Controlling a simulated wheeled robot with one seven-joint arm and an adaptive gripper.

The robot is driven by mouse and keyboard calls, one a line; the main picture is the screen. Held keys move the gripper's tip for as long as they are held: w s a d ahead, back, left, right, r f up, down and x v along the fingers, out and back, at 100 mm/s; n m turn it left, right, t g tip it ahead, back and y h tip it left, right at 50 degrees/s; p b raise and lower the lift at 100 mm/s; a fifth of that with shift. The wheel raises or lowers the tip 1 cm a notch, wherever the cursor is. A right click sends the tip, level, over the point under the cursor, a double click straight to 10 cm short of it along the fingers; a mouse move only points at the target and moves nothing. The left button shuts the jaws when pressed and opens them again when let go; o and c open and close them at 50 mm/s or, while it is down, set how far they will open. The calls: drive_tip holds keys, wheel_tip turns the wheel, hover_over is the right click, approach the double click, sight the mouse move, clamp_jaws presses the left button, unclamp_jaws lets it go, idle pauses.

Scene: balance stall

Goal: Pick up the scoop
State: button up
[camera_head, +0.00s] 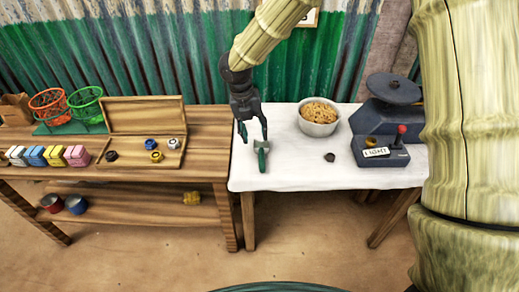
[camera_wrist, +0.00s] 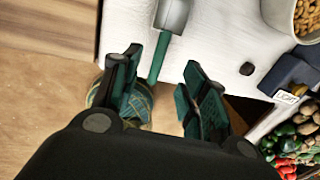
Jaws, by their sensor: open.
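The scoop has a grey metal head (camera_wrist: 173,14) and a green handle (camera_wrist: 158,58). It lies on the white-topped table (camera_head: 290,178) near the table's left edge, and it shows small in the head view (camera_head: 262,160). My gripper (camera_head: 254,136) is open and empty, above the scoop. In the wrist view my gripper's fingers (camera_wrist: 160,78) are spread, with the handle's end showing between them and the head beyond. I cannot tell the exact height gap.
A bowl of nuts (camera_head: 319,118), a small dark lump (camera_head: 329,157) and a dark scale (camera_head: 380,150) stand to the right on the white table. A wooden table (camera_head: 208,145) with an open box (camera_head: 145,115) adjoins on the left. Corrugated wall stands behind.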

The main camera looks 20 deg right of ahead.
sight(261, 154)
drive_tip(key=shift+s+d+f, duration=0.1)
drive_tip(key=shift+d+f, duration=0.25)
drive_tip(key=shift+f, duration=1.4)
drive_tip(key=shift+s+d+f, duration=0.1)
drive_tip(key=shift+d+f, duration=0.3)
drive_tip(key=shift+f, duration=1.3)
drive_tip(key=shift+s+d+f, duration=0.1)
drive_tip(key=shift+d+f, duration=0.25)
drive_tip(key=shift+f, duration=1.4)
clamp_jaws()
